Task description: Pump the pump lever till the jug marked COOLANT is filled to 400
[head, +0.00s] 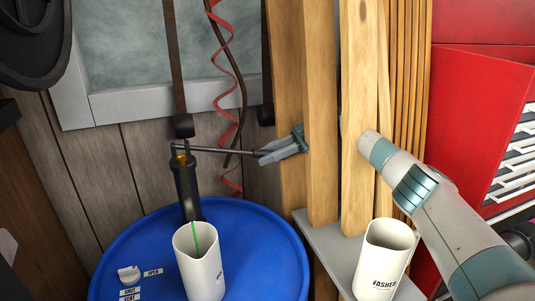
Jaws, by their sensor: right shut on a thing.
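The pump (187,185) stands upright on the blue drum, with a black body and a yellowish band near its top. Its thin dark pump lever (215,149) sticks out to the right, nearly level. My right gripper (268,154) is shut on the lever's outer end; my arm passes behind the wooden planks. A white jug (200,264) stands in front of the pump, its lettering cut short and hard to read. A thin green streak (196,240) shows inside its mouth. The fill level and any scale marks cannot be read. My left gripper is not in view.
A white jug marked WASHER (384,262) stands on a grey shelf (325,240). Upright planks (322,110) and a red cabinet (480,90) crowd the right. A red coiled hose (226,45) hangs behind.

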